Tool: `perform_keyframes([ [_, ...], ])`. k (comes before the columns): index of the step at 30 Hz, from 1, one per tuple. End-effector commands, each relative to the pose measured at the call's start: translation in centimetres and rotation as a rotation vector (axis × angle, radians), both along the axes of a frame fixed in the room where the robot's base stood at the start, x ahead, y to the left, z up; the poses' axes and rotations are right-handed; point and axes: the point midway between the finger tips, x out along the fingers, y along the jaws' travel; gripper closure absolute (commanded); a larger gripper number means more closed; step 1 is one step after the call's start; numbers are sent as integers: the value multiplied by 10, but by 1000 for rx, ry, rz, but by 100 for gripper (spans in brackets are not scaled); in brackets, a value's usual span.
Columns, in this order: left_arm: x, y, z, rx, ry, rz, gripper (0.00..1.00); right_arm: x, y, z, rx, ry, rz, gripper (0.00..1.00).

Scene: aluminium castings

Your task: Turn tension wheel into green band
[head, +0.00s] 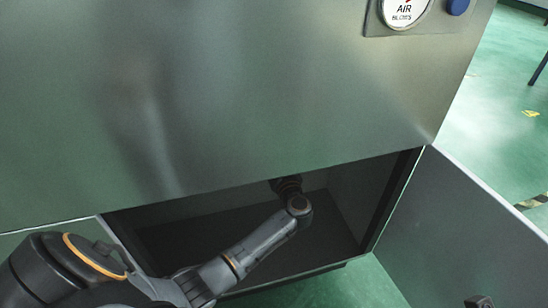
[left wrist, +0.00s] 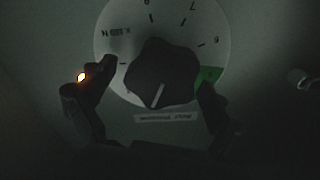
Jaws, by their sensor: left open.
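The tension wheel (left wrist: 165,68) is a dark lobed knob on a pale round dial plate with numbers (left wrist: 125,28), in the left wrist view. A white pointer line on the knob points down and slightly left. The green band (left wrist: 208,76) is a short patch at the right of the dial, and the pointer is away from it. My left gripper (left wrist: 156,80) is open, with one finger on each side of the knob; I cannot tell whether they touch it. In the head view my left arm reaches into the cabinet opening, and its gripper is mostly hidden.
A label (left wrist: 168,118), upside down, sits below the dial. A small fitting (left wrist: 303,80) is at the right. The steel cabinet front (head: 230,90) overhangs the dark opening. An open door (head: 460,225) stands at the right, with green floor beyond.

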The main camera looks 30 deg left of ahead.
Motion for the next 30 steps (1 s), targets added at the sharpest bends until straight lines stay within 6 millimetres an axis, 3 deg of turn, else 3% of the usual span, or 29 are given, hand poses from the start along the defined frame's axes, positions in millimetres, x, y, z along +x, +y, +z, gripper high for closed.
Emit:
perform_keyframes([
  [9, 1, 1, 0, -1, 1, -1, 11, 0, 0, 0, 0, 0, 0, 100],
  [17, 1, 1, 0, -1, 1, -1, 64, 0, 0, 0, 0, 0, 0, 100],
  [30, 1, 1, 2, -16, -14, -1, 64, 0, 0, 11, 0, -1, 0, 100],
])
